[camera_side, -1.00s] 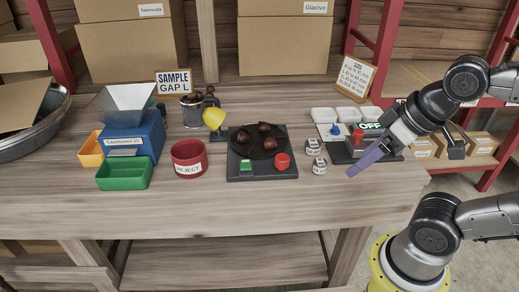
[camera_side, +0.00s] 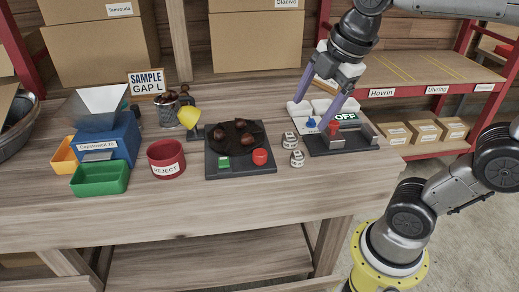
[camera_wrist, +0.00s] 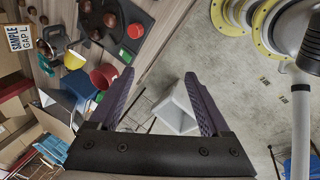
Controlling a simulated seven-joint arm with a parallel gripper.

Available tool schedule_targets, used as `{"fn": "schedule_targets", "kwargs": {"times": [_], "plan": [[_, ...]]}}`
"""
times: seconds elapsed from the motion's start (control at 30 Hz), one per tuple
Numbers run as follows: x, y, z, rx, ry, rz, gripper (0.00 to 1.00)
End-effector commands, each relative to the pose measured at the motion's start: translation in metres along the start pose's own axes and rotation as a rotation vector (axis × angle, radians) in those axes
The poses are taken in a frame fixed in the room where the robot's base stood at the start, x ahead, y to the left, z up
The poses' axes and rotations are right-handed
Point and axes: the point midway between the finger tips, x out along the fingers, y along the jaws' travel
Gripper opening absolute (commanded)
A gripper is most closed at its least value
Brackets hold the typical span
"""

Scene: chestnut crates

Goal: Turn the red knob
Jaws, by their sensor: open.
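The wrist view shows nothing between the fingers' tips (camera_wrist: 158,75).
The black station carries a dark plate (camera_side: 236,140) with chestnuts and a green button (camera_side: 223,163). Two small labelled white pieces (camera_side: 296,158) sit between station and device. A red REJECT cup (camera_side: 166,160), green tray (camera_side: 100,179) and blue hopper (camera_side: 107,145) are to the left. The front table is clear.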

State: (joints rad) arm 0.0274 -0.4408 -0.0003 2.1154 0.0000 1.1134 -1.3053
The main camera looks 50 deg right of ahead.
Motion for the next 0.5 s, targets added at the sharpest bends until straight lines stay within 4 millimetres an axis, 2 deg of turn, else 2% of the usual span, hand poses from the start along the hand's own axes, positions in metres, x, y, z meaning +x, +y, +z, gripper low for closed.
{"fn": "schedule_targets", "kwargs": {"times": [0.03,0.23,0.4,0.5], "plan": [[0.004,0.018,-0.003,-0.1,-0.01,-0.034,0.81],[0.034,0.079,-0.009,-0.449,-0.014,-0.165,0.81],[0.074,0.116,-0.008,-0.548,-0.003,-0.263,0.81],[0.096,0.126,-0.005,-0.533,-0.003,-0.304,0.81]]}}
